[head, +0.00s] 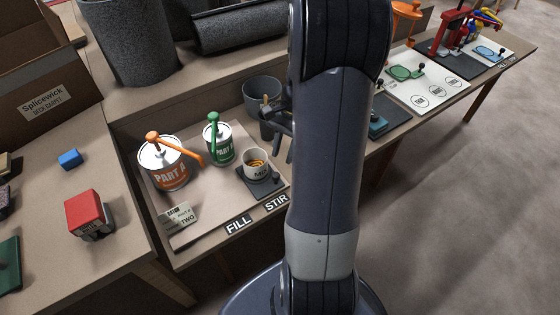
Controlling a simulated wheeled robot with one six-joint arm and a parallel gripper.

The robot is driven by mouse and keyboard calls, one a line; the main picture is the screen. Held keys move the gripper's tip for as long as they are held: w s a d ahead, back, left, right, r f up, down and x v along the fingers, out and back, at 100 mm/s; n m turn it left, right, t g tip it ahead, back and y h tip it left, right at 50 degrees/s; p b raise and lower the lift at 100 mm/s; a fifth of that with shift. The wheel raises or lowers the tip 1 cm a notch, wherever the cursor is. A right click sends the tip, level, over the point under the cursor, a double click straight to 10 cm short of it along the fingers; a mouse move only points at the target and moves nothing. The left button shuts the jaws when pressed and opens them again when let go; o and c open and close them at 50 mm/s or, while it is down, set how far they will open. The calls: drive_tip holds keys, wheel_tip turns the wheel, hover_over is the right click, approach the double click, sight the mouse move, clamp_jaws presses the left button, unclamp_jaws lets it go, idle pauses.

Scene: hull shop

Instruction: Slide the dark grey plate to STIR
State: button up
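The dark grey plate (267,187) lies flat on the board, behind the STIR label (276,202) and close to it. A pale cup (255,161) with orange-brown contents stands on the plate's back part. The FILL label (238,225) is to the left of STIR, along the same front edge. My gripper (281,136) shows partly at the left side of my arm, above and behind the plate and apart from it. My arm hides the rest of the gripper, so its opening is unclear.
An orange-pump PART A can (166,166) and a green-pump can (219,144) stand left of the cup. A grey bucket (258,90) stands behind it. A small card (178,215) is at the board's left front. My arm hides the area to the right.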

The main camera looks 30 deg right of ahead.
sight(275, 174)
drive_tip(key=v, duration=0.4)
drive_tip(key=shift+w+d+r+p, duration=0.1)
drive_tip(key=shift+d+r+p, duration=0.05)
drive_tip(key=shift+r+p, duration=0.2)
drive_tip(key=shift+f, duration=0.2)
drive_tip(key=b+x, duration=0.2)
drive_tip(key=x, duration=0.8)
drive_tip(key=shift+a+f+b, duration=0.2)
drive_tip(key=shift+a+b, duration=0.1)
drive_tip(key=shift+a+f, duration=0.15)
drive_tip(key=shift+a, duration=0.65)
drive_tip(key=shift+a, duration=0.1)
